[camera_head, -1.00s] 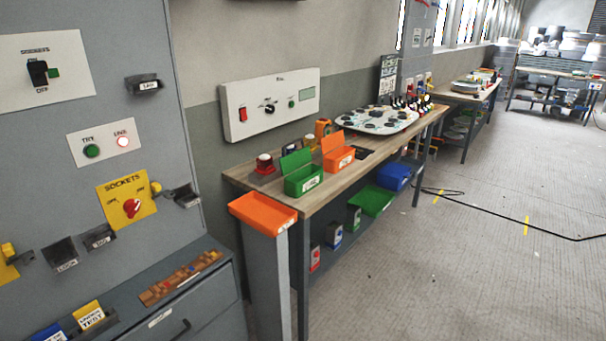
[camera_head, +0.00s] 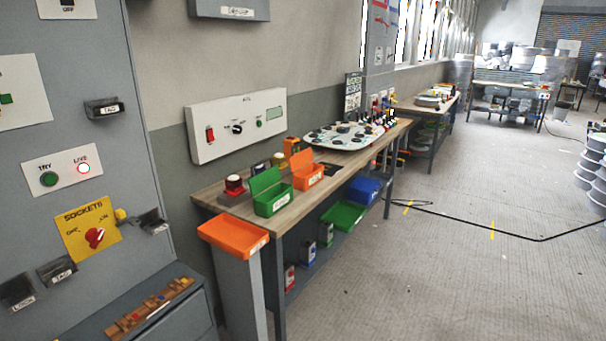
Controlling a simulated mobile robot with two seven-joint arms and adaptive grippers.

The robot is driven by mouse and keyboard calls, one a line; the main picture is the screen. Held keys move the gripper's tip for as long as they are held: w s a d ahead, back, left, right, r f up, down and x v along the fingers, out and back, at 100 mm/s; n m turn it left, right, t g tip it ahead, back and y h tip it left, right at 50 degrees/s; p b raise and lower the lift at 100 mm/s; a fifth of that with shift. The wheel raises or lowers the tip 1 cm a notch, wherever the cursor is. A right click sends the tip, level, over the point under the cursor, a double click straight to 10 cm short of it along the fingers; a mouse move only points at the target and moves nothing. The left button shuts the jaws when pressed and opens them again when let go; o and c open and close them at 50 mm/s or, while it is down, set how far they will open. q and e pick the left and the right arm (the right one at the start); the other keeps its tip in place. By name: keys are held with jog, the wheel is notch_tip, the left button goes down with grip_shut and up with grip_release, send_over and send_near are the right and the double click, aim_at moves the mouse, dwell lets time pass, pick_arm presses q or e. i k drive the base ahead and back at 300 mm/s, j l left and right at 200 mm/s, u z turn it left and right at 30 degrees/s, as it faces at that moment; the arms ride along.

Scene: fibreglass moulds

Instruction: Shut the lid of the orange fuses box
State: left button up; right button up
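The orange fuses box (camera_head: 309,181) stands on the wooden workbench (camera_head: 330,160), behind and to the right of a green box. Its orange lid (camera_head: 301,161) is raised, standing up at the back of the box. The label on its front is too small to read surely. Neither of my grippers is in view.
A green box (camera_head: 274,203) with a raised lid stands beside the orange one. An orange tray (camera_head: 233,235) on a grey post stands at the bench's near end. A grey panel with switches (camera_head: 60,150) fills the left.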

aim_at(297, 161)
jog(key=u, duration=0.55)
jog(key=i+l+u, duration=0.4)
jog(key=l, duration=0.25)
jog(key=i+l+u, duration=0.1)
jog(key=l+u, duration=0.15)
jog(key=l, duration=0.1)
